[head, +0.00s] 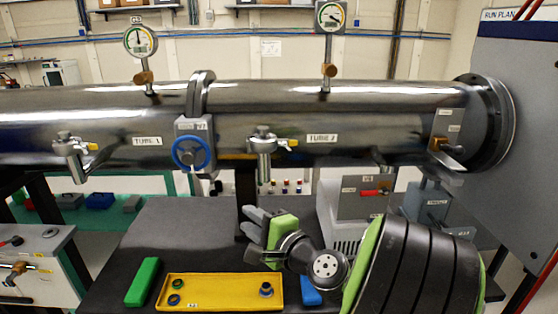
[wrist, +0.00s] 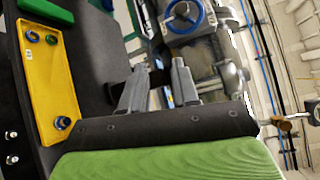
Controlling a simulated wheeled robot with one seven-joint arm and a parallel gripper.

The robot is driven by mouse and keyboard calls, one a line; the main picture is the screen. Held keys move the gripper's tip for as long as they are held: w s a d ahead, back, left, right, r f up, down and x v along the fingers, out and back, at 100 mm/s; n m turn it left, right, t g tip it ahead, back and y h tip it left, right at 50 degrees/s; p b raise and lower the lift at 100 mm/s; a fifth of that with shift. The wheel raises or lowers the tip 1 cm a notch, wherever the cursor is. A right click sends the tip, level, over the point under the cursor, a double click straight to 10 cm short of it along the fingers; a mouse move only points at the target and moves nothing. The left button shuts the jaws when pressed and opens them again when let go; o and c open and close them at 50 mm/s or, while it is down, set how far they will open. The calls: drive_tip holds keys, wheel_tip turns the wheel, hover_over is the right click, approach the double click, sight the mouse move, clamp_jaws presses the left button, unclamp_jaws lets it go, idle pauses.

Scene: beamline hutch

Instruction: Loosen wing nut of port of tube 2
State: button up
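Tube 2 (head: 380,122) is the right part of a long horizontal metal pipe, with a "TUBE 2" label. Its port (head: 263,145) hangs on the near side, left of the label, with a clamp and a small yellowish wing nut (head: 291,143) at its right. My gripper (head: 249,220) is below the port, apart from it, fingers pointing left. In the wrist view my gripper (wrist: 160,68) has its two grey fingers spread with nothing between them. A metal pipe fitting (wrist: 231,75) shows right of the fingers there; I cannot tell the wing nut in that view.
A blue handwheel valve (head: 192,153) sits between the tubes, with tube 1's similar port (head: 70,150) farther left. Below, a yellow tray (head: 215,291) holds several rings and a blue-grey part, beside a green block (head: 143,282) and a blue block (head: 311,290). A wall panel (head: 512,120) closes the right.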

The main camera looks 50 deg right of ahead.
drive_tip(key=s+d+r+m+t+h, duration=0.1)
drive_tip(key=s+d+r+m+h, duration=0.4)
drive_tip(key=s+d+m+h, duration=0.4)
drive_tip(key=y+p, duration=0.1)
drive_tip(key=p, duration=0.7)
approach(284, 144)
drive_tip(key=shift+n, duration=0.4)
drive_tip(key=x, duration=0.6)
drive_tip(key=shift+s, duration=0.1)
drive_tip(key=shift+w+d+f, duration=0.1)
drive_tip(key=shift+w+d, duration=0.2)
drive_tip(key=shift+w, duration=0.15)
drive_tip(key=shift+c, duration=0.4)
clamp_jaws()
